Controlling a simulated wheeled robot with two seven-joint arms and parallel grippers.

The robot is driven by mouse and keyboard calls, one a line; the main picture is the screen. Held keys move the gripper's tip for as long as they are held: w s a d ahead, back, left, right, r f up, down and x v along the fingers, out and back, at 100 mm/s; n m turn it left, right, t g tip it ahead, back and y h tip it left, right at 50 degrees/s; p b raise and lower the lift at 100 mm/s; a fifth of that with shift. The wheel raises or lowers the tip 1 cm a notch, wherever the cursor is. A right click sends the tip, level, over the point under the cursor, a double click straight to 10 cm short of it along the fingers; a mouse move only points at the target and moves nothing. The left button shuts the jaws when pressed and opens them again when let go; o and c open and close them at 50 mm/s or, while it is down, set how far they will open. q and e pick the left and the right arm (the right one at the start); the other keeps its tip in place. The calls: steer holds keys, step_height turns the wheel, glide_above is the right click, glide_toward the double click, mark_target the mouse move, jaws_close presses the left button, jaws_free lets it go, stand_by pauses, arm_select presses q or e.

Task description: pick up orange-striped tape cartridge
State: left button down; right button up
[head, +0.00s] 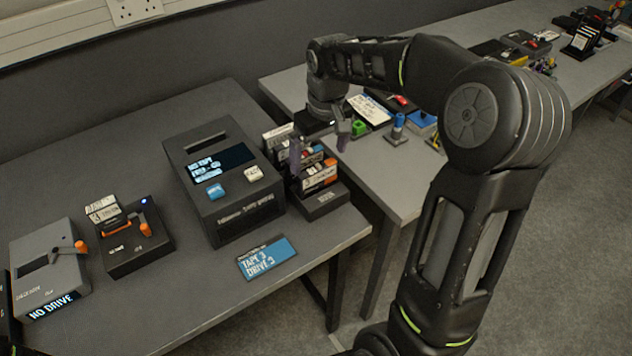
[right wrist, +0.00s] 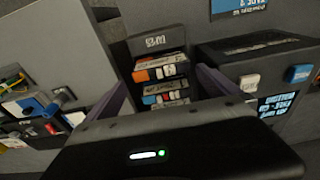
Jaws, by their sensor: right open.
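The orange-striped tape cartridge (head: 319,178) stands in a dark rack (head: 324,205) at the right end of the near table, with a pale label and an orange end. In the right wrist view, the orange-striped cartridge (right wrist: 161,73) is in the rack's row nearest the label plate, with other cartridges beside it, one with a blue end. My right gripper (head: 318,143) is open over the rack. In the right wrist view its two purplish fingers (right wrist: 163,92) are spread on either side of the cartridges, and nothing is held. My left gripper is not in view.
A dark drive box (head: 240,225) with a screen and blue and white buttons stands close beside the rack. A blue sign (head: 267,257) lies before it. Two smaller units (head: 135,250) (head: 50,270) stand at left. Another table (head: 410,170) holds blocks and tools.

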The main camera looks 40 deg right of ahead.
mark_target(317, 167)
steer(key=shift+w+f, duration=0.2)
steer(key=shift+f, duration=1.1)
steer(key=f, duration=0.1)
steer(key=f+p, duration=0.1)
steer(key=f, duration=0.3)
steer(key=shift+w+a+f, duration=0.1)
steer(key=shift+w, duration=0.15)
steer(key=shift+c, duration=0.3)
steer(key=c, duration=1.2)
